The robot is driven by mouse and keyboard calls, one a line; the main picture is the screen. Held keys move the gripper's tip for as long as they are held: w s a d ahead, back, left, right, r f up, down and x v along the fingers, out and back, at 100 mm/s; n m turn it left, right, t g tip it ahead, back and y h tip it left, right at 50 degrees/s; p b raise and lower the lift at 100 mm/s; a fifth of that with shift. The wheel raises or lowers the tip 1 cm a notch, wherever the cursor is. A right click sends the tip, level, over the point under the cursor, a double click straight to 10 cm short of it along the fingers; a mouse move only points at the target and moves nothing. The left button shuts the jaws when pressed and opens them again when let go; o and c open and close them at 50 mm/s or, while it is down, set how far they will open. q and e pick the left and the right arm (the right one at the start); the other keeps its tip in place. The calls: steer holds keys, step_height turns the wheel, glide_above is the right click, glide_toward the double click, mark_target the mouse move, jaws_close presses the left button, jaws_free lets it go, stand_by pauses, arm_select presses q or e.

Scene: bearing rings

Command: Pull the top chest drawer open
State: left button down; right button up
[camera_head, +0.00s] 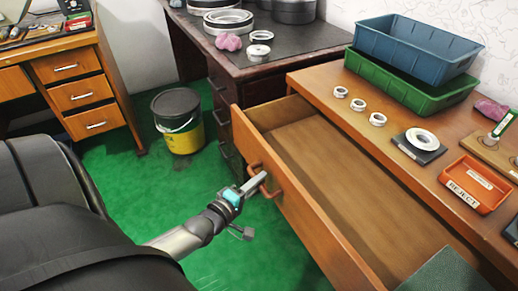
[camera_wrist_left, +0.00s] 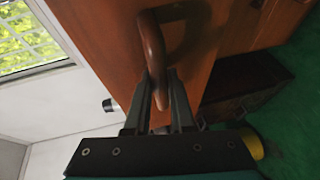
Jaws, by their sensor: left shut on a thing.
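The top chest drawer (camera_head: 310,165) stands pulled out from the wooden chest (camera_head: 365,110), and its inside looks empty. Its handle is a brown curved bar (camera_head: 256,172) on the front panel. My left gripper (camera_head: 257,182) is shut on this handle in the head view. In the left wrist view the handle (camera_wrist_left: 152,45) runs down between the two fingers (camera_wrist_left: 160,115), against the wooden drawer front (camera_wrist_left: 100,40). My right gripper is not in view.
On the chest top are small bearing rings (camera_head: 358,105), a green crate (camera_head: 410,85) with a blue crate (camera_head: 415,50) above it, and a red reject tray (camera_head: 470,185). A black and yellow bucket (camera_head: 180,120) stands on the green floor (camera_head: 150,190). A dark desk (camera_head: 260,65) stands behind.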

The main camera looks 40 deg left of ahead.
arm_select(q)
steer(key=shift+s+a, duration=0.15)
steer(key=shift+s, duration=0.25)
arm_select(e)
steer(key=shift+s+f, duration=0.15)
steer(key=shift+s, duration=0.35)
arm_select(q)
steer(key=c, duration=0.8)
jaws_free()
steer(key=shift+o, duration=0.2)
steer(key=s+r+p, duration=0.2)
steer(key=s+p, duration=0.2)
steer(key=s, duration=1.1)
steer(key=shift+r, duration=0.4)
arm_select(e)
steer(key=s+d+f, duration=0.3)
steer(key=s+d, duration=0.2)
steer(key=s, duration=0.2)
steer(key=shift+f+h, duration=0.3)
